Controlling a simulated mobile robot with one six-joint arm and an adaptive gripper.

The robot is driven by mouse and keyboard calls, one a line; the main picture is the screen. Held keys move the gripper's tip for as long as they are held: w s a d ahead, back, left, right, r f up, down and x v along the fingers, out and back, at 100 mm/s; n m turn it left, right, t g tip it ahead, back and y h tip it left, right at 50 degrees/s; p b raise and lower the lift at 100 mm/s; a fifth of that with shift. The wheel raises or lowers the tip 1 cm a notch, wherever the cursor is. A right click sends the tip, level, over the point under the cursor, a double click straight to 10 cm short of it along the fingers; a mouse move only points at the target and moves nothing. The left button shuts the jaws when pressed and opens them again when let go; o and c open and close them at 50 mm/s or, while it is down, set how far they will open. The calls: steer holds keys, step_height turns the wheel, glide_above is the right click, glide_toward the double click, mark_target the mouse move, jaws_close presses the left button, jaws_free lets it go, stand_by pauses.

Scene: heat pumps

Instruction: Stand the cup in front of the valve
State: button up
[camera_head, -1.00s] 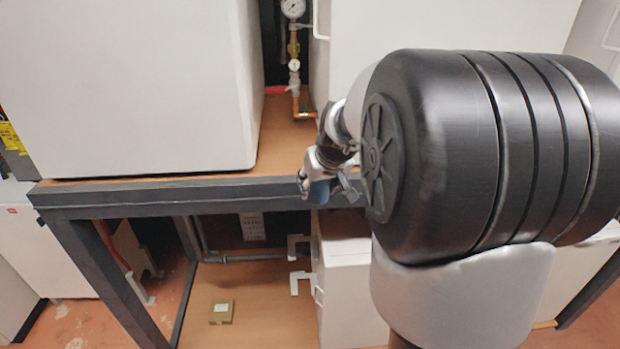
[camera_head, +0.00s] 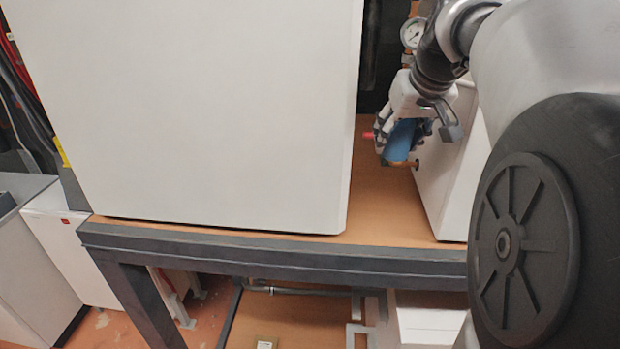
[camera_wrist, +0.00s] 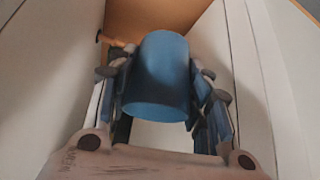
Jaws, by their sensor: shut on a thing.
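A blue cup (camera_head: 400,141) is held by my gripper (camera_head: 403,150) in the gap between two white units, above the wooden shelf. In the wrist view the cup (camera_wrist: 158,78) sits between the two fingers of my gripper (camera_wrist: 160,85), which is shut on it. The cup looks a little tilted in the head view. The valve with its copper pipe is mostly hidden behind my gripper; a red part (camera_head: 368,135) shows just left of the fingers. The pressure gauge (camera_head: 412,34) shows above, beside my wrist.
A large white unit (camera_head: 200,110) stands left of the gap and a smaller white unit (camera_head: 452,165) stands close on the right. The bare wooden shelf (camera_head: 385,215) lies between them, with a dark front beam (camera_head: 270,259).

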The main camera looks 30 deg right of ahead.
step_height(320, 180, down, 19)
steer(key=b, duration=0.5)
steer(key=shift+s+r, duration=0.15)
steer(key=shift+r, duration=0.05)
steer(key=shift+f, duration=0.1)
steer(key=o, duration=1.1)
steer(key=shift+b, duration=0.3)
